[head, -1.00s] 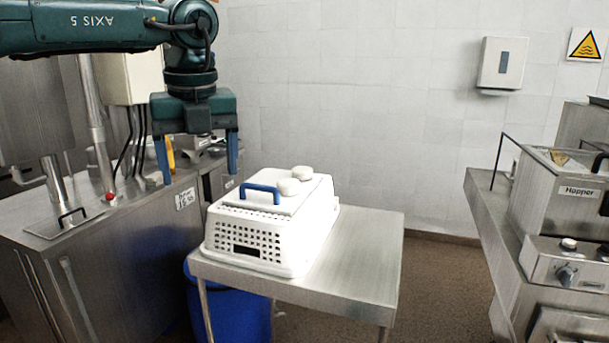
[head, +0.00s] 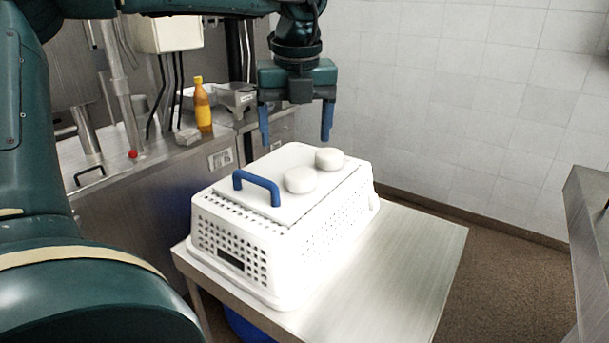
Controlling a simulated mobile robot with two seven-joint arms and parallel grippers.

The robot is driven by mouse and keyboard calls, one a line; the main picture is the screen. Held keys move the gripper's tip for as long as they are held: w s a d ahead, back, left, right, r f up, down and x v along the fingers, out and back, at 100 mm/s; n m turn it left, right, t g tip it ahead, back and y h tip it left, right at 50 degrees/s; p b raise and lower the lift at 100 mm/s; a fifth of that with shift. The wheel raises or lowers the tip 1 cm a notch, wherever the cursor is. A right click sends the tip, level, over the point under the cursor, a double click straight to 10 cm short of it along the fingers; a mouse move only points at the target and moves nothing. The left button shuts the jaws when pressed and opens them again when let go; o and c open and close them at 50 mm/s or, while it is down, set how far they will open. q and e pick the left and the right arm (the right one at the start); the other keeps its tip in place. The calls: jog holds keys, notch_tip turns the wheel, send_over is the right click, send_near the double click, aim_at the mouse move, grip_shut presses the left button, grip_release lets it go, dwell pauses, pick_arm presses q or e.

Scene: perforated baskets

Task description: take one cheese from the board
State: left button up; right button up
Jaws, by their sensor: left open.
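Two round white cheeses rest on the white board (head: 262,205), which lies on top of a white perforated basket (head: 262,262). The nearer cheese (head: 300,180) sits at the middle of the board, and the other cheese (head: 329,159) is just behind it to the right, close to it. The board has a blue handle (head: 258,184) at its left side. My left gripper (head: 297,136) is open and empty, pointing down above the far part of the board, with its blue fingers apart. My right gripper is out of the view.
The basket stands on a steel table (head: 400,265) with bare room to its right. Behind on the left, a steel counter holds an orange bottle (head: 203,108) with a yellow cap and a scale (head: 237,97). Another steel edge (head: 590,215) is at far right.

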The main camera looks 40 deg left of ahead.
aim_at(300, 172)
pick_arm(q)
jog(key=f, duration=0.3)
jog(key=shift+w+a+f, duration=0.15)
jog(key=shift+w+f, duration=0.05)
jog(key=shift+w+f+p, duration=0.2)
jog(key=shift+f+p, duration=0.1)
jog(key=shift+f, duration=0.6)
jog(key=shift+w+f+p, duration=0.15)
jog(key=shift+f+p, duration=0.15)
jog(key=shift+f, duration=0.55)
jog(key=shift+w+f+p, duration=0.2)
jog(key=shift+f+p, duration=0.1)
jog(key=shift+f, duration=0.6)
jog(key=shift+c, duration=0.2)
jog(key=c, duration=1.1)
